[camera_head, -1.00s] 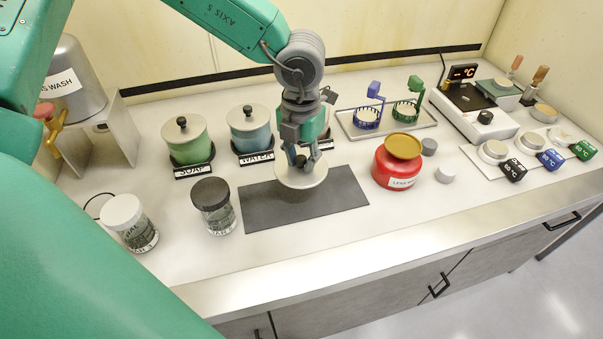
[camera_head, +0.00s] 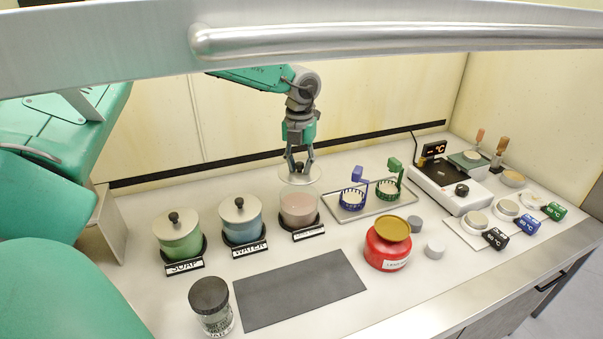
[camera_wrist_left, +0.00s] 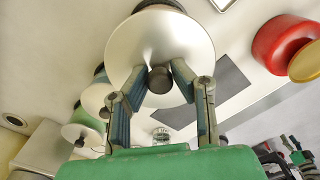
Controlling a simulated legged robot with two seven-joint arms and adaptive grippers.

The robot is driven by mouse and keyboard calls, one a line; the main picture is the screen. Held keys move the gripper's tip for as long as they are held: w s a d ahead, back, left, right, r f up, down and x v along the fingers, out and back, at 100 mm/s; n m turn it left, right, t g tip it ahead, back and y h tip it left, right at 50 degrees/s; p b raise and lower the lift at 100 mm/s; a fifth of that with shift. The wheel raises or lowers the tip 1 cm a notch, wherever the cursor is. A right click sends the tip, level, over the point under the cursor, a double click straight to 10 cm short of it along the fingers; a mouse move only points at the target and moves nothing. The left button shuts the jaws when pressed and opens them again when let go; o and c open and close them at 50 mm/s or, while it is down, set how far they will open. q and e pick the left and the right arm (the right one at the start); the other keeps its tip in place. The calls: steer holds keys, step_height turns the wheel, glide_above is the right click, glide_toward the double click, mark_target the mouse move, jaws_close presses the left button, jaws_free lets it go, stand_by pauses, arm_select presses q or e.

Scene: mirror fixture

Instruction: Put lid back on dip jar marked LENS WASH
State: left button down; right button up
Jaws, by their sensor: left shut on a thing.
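My left gripper (camera_head: 299,165) is shut on the dark knob of a round pale metal lid (camera_head: 299,180). The lid is roughly level and held just above an open jar of pink liquid (camera_head: 299,207), with a gap between them. The jar stands in a dark holder behind a small label (camera_head: 308,233) whose text is too small to read. In the left wrist view the two fingers (camera_wrist_left: 160,76) pinch the knob, and the lid (camera_wrist_left: 160,38) hides most of what lies behind it.
Lidded SOAP (camera_head: 180,240) and WATER (camera_head: 240,222) jars stand left of the pink jar. A tray (camera_head: 381,207) with blue and green baskets is to its right. A bare dark mat (camera_head: 300,290) and red jar (camera_head: 386,250) are in front. A metal bar crosses the top.

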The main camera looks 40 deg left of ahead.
arm_select(q)
steer(key=shift+d+f+b, duration=0.25)
steer(key=shift+f+b, duration=0.25)
steer(key=shift+d+f+b, duration=0.2)
steer(key=shift+f+b, duration=0.3)
steer(key=f, duration=0.1)
steer(key=a+f+b, duration=0.1)
steer(key=f, duration=0.2)
steer(key=shift+s+a, duration=0.1)
steer(key=shift+a, duration=0.3)
arm_select(e)
step_height(320, 180, down, 4)
steer(key=shift+r, duration=0.15)
arm_select(q)
steer(key=shift+d, duration=0.35)
arm_select(e)
steer(key=shift+d, duration=0.4)
arm_select(q)
steer(key=shift+a, duration=0.2)
arm_select(e)
steer(key=shift+a, duration=0.1)
